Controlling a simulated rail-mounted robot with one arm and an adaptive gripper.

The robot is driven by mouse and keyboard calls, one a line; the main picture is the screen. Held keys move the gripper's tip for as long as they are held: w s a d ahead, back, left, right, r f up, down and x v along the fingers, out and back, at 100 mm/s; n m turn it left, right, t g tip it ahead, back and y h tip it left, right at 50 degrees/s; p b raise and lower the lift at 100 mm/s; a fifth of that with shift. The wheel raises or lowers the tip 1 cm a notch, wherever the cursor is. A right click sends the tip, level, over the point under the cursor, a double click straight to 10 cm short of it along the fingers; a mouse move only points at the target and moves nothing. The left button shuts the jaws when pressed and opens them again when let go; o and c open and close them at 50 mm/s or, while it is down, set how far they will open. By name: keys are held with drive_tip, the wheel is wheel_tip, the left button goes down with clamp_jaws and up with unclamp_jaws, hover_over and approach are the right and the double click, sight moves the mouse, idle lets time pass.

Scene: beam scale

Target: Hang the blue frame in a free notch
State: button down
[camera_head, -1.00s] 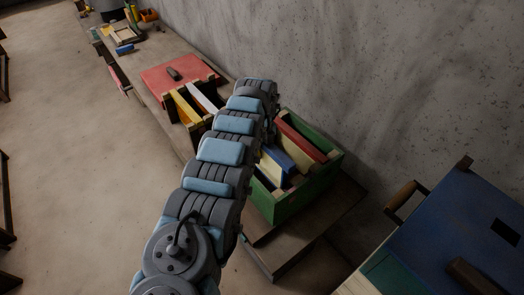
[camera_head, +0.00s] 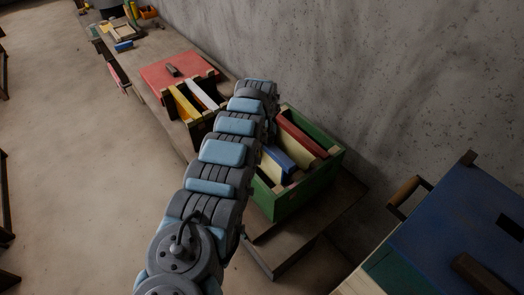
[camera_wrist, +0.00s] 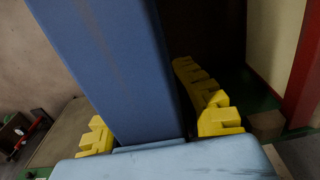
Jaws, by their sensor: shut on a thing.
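The blue frame (camera_wrist: 115,65) fills the middle of the wrist view as a broad blue bar. My gripper (camera_wrist: 157,128) has yellow toothed fingers on both sides of it and is shut on it. In the head view a blue bar (camera_head: 279,158) shows at the green box (camera_head: 308,190), beside cream and red frames. My arm covers the gripper and part of the box there. Whether the blue frame rests in a notch cannot be told.
A red frame (camera_head: 300,135) and a cream frame (camera_head: 290,148) stand in the green box. A blue box with a wooden handle (camera_head: 455,215) stands at right. The concrete wall runs close behind the bench.

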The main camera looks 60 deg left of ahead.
sight(262, 167)
drive_tip(key=shift+f+b, duration=3.8)
drive_tip(key=shift+f, duration=0.8)
drive_tip(key=shift+c, duration=2.3)
unclamp_jaws()
drive_tip(key=shift+r+p, duration=2.4)
drive_tip(key=shift+r, duration=0.15)
